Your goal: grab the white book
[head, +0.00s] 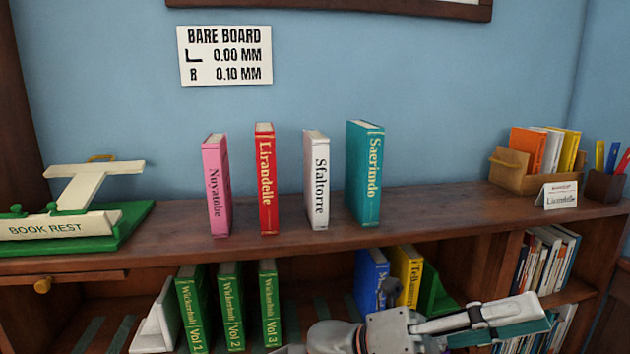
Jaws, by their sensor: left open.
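The white book (316,182), with "Sfaltorre" on its spine, stands upright on top of the wood bookcase (440,212). It stands between the red book (266,180) and the teal book (364,175), with gaps on both sides. A pink book (216,186) stands farther left. My left gripper (528,315) is low at the bottom right of the head view, in front of the lower shelf. It points right, is open, and is below and apart from the white book. Its lower part is cut off by the frame edge. My right gripper is not in view.
A green and cream book rest (75,225) is at the left. A wooden box (512,172) with several books, a small card (556,195) and a pen holder (606,186) are at the right.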

